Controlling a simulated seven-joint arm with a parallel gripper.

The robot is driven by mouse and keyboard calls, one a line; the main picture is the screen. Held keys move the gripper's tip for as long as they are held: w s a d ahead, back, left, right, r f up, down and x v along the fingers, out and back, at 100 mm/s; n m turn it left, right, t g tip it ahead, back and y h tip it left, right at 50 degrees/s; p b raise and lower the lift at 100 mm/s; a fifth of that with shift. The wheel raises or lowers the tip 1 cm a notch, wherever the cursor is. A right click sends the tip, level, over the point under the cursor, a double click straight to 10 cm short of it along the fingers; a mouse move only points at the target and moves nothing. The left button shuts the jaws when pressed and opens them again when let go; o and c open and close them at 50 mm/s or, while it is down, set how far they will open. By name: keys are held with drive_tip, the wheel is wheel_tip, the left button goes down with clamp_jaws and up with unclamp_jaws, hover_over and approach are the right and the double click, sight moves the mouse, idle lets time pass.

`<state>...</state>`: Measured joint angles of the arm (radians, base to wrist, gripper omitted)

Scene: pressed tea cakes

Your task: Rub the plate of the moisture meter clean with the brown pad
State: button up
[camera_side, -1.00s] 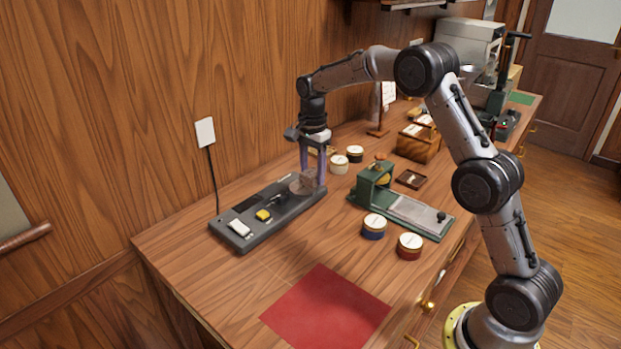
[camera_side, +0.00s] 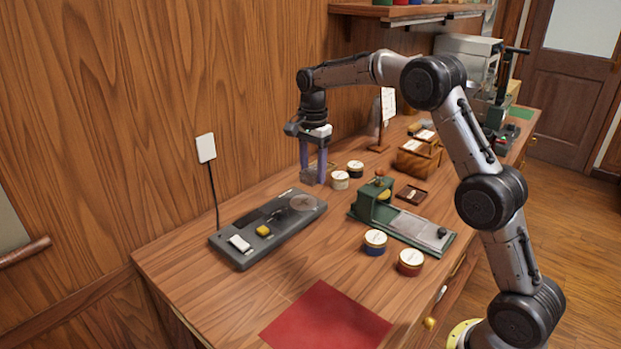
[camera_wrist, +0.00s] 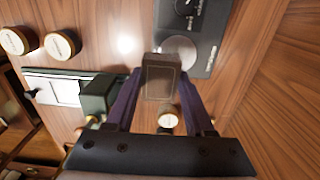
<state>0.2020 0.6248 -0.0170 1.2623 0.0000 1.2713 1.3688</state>
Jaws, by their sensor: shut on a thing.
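The moisture meter (camera_side: 252,238) is a long dark grey unit lying on the table at left centre, with a yellow button and a white block. Its round plate (camera_side: 304,202) is at the far end and looks greyish, with no clear mark at this size. My gripper (camera_side: 312,172) is shut on the brown pad (camera_side: 310,178), just beyond the plate's far side. In the wrist view the pad (camera_wrist: 160,80) sits between the fingers and overlaps the near edge of the plate (camera_wrist: 180,50). I cannot tell how high the pad is above the table.
A green press (camera_side: 374,205) stands right of the meter, with blue (camera_side: 375,243) and red (camera_side: 410,262) tins in front. A red mat (camera_side: 325,318) lies at the front.

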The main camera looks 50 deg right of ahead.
drive_tip(key=shift+f, duration=0.2)
idle(0.3)
hover_over(313, 207)
drive_tip(key=shift+f, duration=2.75)
wheel_tip(313, 207, down, 2)
drive_tip(key=shift+w+f, duration=0.15)
drive_tip(key=shift+w, duration=0.65)
drive_tip(key=shift+c, duration=0.5)
drive_tip(key=shift+w, duration=2.5)
drive_tip(key=shift+s, duration=3.25)
drive_tip(key=shift+r, duration=4.1)
drive_tip(key=shift+f, duration=0.1)
